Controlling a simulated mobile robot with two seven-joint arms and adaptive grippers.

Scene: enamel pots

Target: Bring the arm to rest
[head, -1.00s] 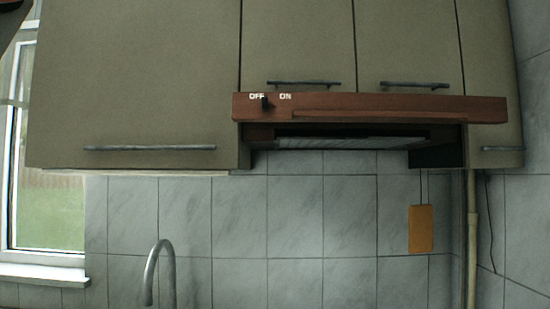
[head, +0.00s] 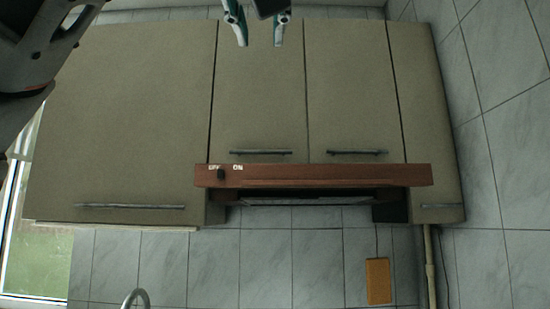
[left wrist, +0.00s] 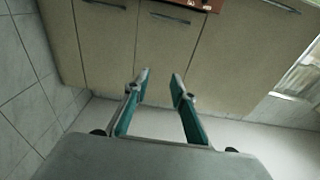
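My left gripper (head: 260,43) hangs in at the top of the head view, its two teal and grey fingers apart, in front of the upper cabinets. In the left wrist view the same gripper (left wrist: 159,77) shows its fingers spread with nothing between them. Part of my left arm (head: 40,50) fills the upper left corner of the head view. My right gripper is not in view.
Beige wall cabinets (head: 125,120) span the head view. A brown range hood (head: 320,175) with an OFF/ON switch (head: 221,174) sits below them. A tap (head: 136,298), an orange board (head: 378,281) and a window (head: 35,260) are lower down.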

